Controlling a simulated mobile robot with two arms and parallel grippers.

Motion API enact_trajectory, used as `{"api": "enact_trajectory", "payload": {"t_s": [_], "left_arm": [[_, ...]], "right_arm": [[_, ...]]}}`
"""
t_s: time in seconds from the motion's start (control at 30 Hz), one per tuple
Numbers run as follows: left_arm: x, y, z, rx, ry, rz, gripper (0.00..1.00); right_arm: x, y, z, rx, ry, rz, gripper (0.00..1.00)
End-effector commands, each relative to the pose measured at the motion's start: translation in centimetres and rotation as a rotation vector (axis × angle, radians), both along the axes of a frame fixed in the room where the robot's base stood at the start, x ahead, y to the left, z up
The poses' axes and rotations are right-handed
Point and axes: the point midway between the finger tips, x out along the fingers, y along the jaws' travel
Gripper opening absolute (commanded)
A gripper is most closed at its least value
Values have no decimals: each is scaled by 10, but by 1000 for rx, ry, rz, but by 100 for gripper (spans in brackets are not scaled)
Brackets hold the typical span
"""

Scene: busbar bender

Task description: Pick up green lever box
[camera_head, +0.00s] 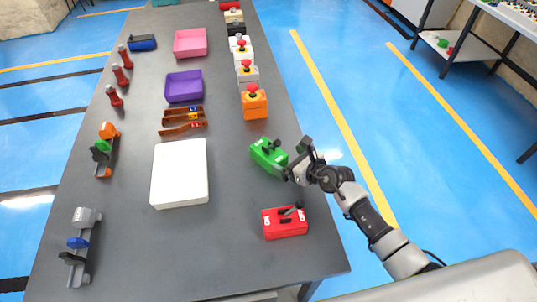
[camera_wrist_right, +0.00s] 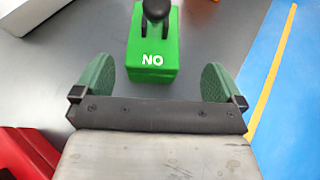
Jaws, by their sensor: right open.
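The green lever box (camera_head: 264,157) stands near the right edge of the grey table. It has a black lever on top, and white "NO" lettering shows on its face in the right wrist view (camera_wrist_right: 153,55). My right gripper (camera_head: 298,160) is at the box's right side in the head view. In the wrist view the right gripper (camera_wrist_right: 156,85) is open, its two green fingers spread wide, with the box just ahead between their lines. Nothing is held between the fingers. My left gripper is not in view.
A red lever box (camera_head: 285,222) stands nearer on the table (camera_head: 150,250). An orange button box (camera_head: 254,104) stands farther back in a row of boxes. A white case (camera_head: 180,172) lies left of the green box, with bare table between.

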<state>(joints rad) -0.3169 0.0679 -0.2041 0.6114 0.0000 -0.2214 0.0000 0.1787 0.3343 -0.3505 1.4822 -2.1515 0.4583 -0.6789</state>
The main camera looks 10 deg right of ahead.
Motion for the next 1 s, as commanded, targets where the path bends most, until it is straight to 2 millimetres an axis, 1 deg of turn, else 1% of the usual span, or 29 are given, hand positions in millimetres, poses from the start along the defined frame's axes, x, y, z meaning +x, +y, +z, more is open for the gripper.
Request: {"api": "enact_trajectory", "payload": {"t_s": [0.03,0.07,0.13,0.3,0.4,0.53,0.73,0.77,1.0], "left_arm": [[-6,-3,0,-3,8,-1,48],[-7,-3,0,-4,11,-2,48],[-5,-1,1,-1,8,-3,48],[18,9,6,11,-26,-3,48],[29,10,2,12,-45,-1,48],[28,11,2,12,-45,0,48],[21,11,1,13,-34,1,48],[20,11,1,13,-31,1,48],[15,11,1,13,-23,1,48]], "right_arm": [[3,2,-1,2,0,1,100],[4,4,-1,2,0,1,100],[8,8,-2,2,0,0,100],[25,27,-8,3,0,0,100],[35,32,-15,4,-1,0,100],[40,36,-18,2,-1,0,100],[40,36,-18,2,-1,0,100],[40,36,-18,2,-1,0,98],[40,36,-18,2,-1,0,62]]}}
